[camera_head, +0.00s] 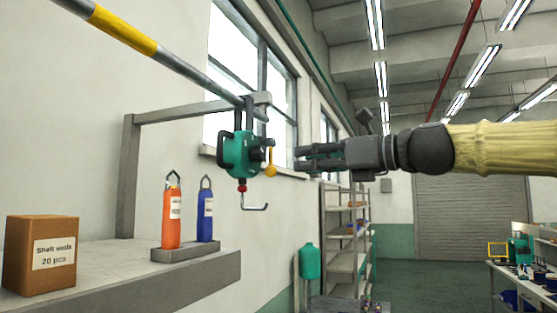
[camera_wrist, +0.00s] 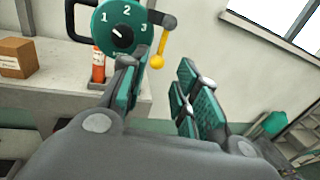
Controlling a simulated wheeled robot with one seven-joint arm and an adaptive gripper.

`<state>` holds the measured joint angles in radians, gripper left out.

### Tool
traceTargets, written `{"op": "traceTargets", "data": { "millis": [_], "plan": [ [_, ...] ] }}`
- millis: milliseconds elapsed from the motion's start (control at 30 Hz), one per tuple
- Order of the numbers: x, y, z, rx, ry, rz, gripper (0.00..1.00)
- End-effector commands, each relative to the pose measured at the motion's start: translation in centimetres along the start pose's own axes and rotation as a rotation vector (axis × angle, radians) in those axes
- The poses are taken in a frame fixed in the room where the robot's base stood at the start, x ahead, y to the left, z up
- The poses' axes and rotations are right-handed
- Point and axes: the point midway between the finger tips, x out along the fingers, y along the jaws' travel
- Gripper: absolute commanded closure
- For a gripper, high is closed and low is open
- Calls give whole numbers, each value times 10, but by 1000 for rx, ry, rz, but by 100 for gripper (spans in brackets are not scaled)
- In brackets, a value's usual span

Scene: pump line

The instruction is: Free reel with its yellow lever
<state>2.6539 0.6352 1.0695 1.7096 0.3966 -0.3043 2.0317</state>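The reel (camera_head: 238,153) is a teal housing hung from an overhead rail, with a red ball and a metal hook below it. Its yellow lever (camera_head: 271,160) hangs down on the right side, with a round knob at its lower end. In the wrist view the reel (camera_wrist: 131,14) shows a dial numbered 1, 2, 3, with a white mark toward 1. The yellow lever (camera_wrist: 162,44) hangs right of the dial, ahead of the fingers. My gripper (camera_head: 298,159) is right of the lever, apart from it. In the wrist view my gripper (camera_wrist: 158,84) is open and empty.
A grey ledge (camera_head: 200,272) below holds a cardboard box (camera_head: 40,255), an orange weight (camera_head: 172,218) and a blue weight (camera_head: 205,215). The rail (camera_head: 180,66) with a yellow band slopes to the reel. Shelving (camera_head: 345,235) stands behind. The air around my gripper is clear.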

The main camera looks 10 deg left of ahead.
Motion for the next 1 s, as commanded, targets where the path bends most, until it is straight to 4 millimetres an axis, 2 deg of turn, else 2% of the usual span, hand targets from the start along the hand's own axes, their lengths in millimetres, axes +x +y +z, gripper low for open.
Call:
{"op": "traceTargets", "data": {
  "millis": [300, 500, 700, 1000],
  "plan": [
    [48, -1, 2, 1, 2, 0, 69],
    [70, -1, 1, 0, 2, 0, 69],
    [80, 0, 0, 0, 0, 0, 69],
    [81, 0, 0, 0, 0, 0, 69]
  ]
}}
